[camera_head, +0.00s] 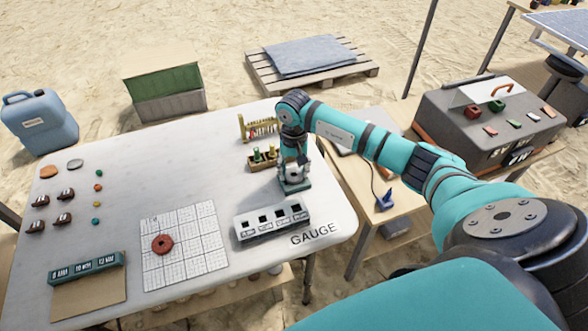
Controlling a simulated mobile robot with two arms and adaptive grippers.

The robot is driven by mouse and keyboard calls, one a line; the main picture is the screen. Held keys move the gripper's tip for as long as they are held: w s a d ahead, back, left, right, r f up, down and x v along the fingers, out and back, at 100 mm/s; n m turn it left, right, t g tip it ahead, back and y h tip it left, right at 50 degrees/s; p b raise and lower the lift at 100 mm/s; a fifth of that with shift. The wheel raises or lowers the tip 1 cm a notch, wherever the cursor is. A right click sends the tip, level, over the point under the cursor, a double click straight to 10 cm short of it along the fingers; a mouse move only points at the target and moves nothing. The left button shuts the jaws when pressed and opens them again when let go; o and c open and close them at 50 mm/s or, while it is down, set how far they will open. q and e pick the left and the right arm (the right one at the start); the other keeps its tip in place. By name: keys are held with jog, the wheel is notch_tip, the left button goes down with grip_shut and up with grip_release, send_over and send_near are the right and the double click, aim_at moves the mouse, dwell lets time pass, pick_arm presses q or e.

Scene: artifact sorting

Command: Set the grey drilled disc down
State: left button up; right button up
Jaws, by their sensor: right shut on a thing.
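My right gripper (293,186) points down at the right part of the white table, just behind the grey gauge block (271,221) with its row of square openings. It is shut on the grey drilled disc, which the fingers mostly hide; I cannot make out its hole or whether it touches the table. A flat grey round piece (75,164) lies at the table's far left. A red disc with a centre hole (163,244) lies on the white grid sheet (187,265). My left gripper is not in view.
A small wooden rack with green and brass pieces (262,158) and a yellow frame (257,128) stand behind and left of the gripper. A teal labelled block (87,267) is at front left. The table's (170,165) middle is clear.

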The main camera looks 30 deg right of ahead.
jog(key=o, duration=1.3)
jog(key=shift+c, duration=0.2)
jog(key=shift+r+p, duration=0.4)
jog(key=shift+p, duration=0.1)
jog(key=shift+r+p, duration=0.5)
jog(key=shift+p, duration=0.1)
notch_tip(320, 180, up, 11)
jog(key=b, duration=0.2)
jog(key=shift+r, duration=0.2)
